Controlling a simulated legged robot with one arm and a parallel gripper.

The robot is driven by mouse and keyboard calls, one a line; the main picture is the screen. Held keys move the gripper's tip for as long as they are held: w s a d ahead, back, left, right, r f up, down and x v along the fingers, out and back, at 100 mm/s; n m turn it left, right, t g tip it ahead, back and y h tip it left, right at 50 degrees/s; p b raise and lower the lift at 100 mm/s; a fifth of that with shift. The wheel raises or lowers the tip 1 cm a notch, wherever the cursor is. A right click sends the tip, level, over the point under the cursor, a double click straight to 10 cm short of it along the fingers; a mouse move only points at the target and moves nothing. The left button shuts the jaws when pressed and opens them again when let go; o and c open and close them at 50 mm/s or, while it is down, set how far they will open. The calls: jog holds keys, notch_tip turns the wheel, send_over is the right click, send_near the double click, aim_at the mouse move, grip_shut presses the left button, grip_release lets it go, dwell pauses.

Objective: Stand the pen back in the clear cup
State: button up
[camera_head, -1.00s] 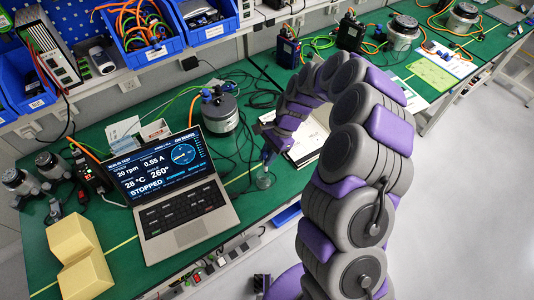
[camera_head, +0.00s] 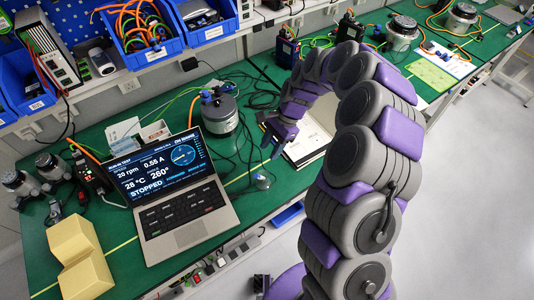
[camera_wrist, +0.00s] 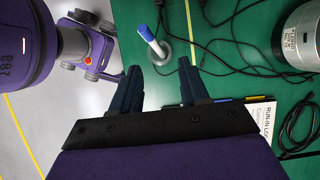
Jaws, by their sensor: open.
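The clear cup (camera_head: 262,182) stands on the green bench to the right of the laptop. It also shows in the wrist view (camera_wrist: 164,57), beyond my fingertips. The pen (camera_wrist: 152,41) is white with a blue end, and it stands in the cup, leaning, with the blue end up. In the head view the pen is too small to make out clearly. My gripper (camera_wrist: 158,75) is open and empty, with its fingers apart from the pen and cup. In the head view my gripper (camera_head: 271,145) is above and behind the cup.
An open laptop (camera_head: 172,190) stands left of the cup. A grey motor (camera_head: 220,112) with cables is behind it, and black cables (camera_wrist: 225,42) run near the cup. A notebook (camera_head: 308,145) lies to the right.

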jog(key=p+v, duration=0.1)
jog(key=v, duration=0.7)
jog(key=shift+r+p, duration=0.2)
jog(key=shift+p, duration=0.15)
jog(key=shift+d, duration=0.1)
jog(key=s+r+n+h, duration=0.2)
jog(key=s+r+n, duration=0.5)
jog(key=s+r, duration=0.7)
jog(key=s+d+f+n+h, duration=0.1)
jog(key=s+d, duration=0.3)
jog(key=s, duration=0.7)
jog(key=s+d+f+n+t+h, duration=0.1)
jog(key=s+d+n, duration=0.2)
jog(key=s, duration=0.7)
jog(key=shift+s+d, duration=0.35)
jog(key=shift+d, duration=0.65)
